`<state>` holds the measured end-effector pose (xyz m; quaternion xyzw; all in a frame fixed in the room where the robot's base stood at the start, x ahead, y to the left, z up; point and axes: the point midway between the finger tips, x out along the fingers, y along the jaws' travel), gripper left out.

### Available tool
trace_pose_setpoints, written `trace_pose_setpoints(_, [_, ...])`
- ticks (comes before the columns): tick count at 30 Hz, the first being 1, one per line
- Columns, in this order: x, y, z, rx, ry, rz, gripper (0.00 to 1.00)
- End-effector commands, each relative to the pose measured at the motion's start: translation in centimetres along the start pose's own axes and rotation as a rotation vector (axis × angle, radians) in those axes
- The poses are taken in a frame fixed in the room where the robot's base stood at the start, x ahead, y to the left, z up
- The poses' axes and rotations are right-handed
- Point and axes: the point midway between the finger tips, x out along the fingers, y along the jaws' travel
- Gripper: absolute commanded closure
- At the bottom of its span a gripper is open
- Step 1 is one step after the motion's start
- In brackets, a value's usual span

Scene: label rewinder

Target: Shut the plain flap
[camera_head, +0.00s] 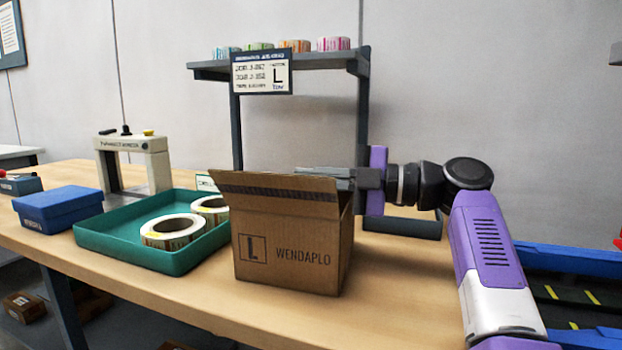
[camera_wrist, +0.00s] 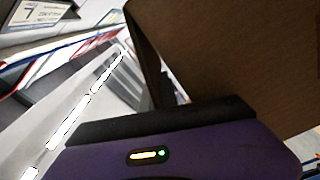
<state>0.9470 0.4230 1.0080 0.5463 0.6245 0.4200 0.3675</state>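An open cardboard box (camera_head: 293,250) marked L and WENDAPLO stands upright on the bench. Its front flap (camera_head: 275,191) is raised and leans outward, with a dark band across it. This flap hides most of the box's opening, and I cannot clearly make out a plain flap behind it. My gripper (camera_head: 318,173) reaches in from the right at the height of the box's top, behind the front flap. In the wrist view a plain brown cardboard panel (camera_wrist: 235,50) fills the upper right, very near my gripper. Whether they touch is unclear, and the finger gap does not show.
A green tray (camera_head: 125,248) with two label rolls (camera_head: 172,231) stands left of the box. A blue box (camera_head: 60,208) and a small machine (camera_head: 132,160) are farther left. A shelf (camera_head: 310,66) with several rolls rises behind. Bare bench (camera_head: 190,296) shows in front.

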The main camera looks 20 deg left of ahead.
Motion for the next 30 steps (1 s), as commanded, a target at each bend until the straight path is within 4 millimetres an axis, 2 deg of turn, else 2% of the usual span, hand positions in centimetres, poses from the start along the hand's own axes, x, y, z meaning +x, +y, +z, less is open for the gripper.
trace_pose_setpoints(5, [-0.1, 0.0, 0.1, 0.002, -0.003, 0.001, 1.0])
trace_pose_setpoints(9, [-0.1, 0.0, 0.1, 0.002, -0.003, 0.001, 0.75])
trace_pose_setpoints(20, [0.0, 0.4, -0.1, 0.001, -0.001, 0.001, 0.75])
trace_pose_setpoints(25, [0.0, 2.5, -1.0, 0.001, 0.0, 0.001, 0.75])
trace_pose_setpoints(30, [0.0, 6.0, -2.5, -0.002, 0.0, 0.002, 0.75])
